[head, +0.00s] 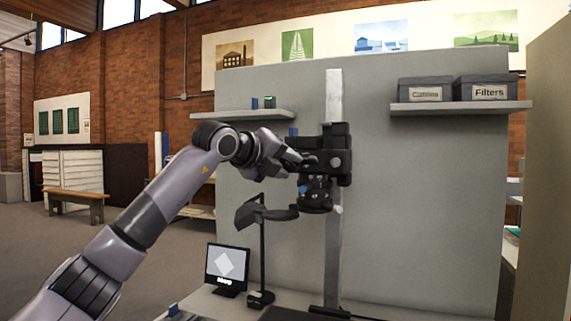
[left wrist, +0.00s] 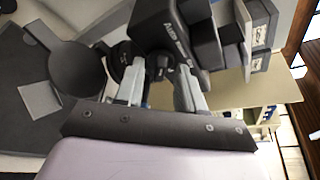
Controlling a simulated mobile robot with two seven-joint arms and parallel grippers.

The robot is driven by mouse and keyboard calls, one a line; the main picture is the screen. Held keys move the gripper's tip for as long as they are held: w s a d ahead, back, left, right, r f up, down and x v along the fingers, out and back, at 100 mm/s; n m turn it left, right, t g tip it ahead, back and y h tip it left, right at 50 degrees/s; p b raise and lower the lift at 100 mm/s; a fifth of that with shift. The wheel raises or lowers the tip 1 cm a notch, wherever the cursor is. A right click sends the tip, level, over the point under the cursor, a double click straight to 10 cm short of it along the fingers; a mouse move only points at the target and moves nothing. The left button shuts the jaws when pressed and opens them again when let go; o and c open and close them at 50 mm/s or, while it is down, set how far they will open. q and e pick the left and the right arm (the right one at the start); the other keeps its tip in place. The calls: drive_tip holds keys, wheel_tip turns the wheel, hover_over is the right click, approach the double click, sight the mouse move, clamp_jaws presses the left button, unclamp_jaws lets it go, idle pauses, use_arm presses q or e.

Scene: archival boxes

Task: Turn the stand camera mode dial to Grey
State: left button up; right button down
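The black stand camera (head: 325,145) is mounted on a pale upright column (head: 334,250), lens down. My left gripper (head: 297,160) reaches it from the left at body height. In the left wrist view, the camera body (left wrist: 175,30) fills the top middle, tilted. A small dark round knob, apparently the mode dial (left wrist: 160,66), lies between and just beyond the two fingertips of my left gripper (left wrist: 159,75). The fingers are apart; I cannot tell whether they touch the knob. The dial's marks are too small to read. My right gripper is not in view.
A small screen (head: 227,268) showing a pale diamond stands low on the left; its caption is hard to read. A lamp (head: 263,215) stands close below my left forearm. Shelves hold boxes labelled Cables (head: 425,89) and Filters (head: 486,88). Space right of the column is clear.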

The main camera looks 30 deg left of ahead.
use_arm(q)
clamp_jaws()
drive_tip(key=shift+r, duration=0.1)
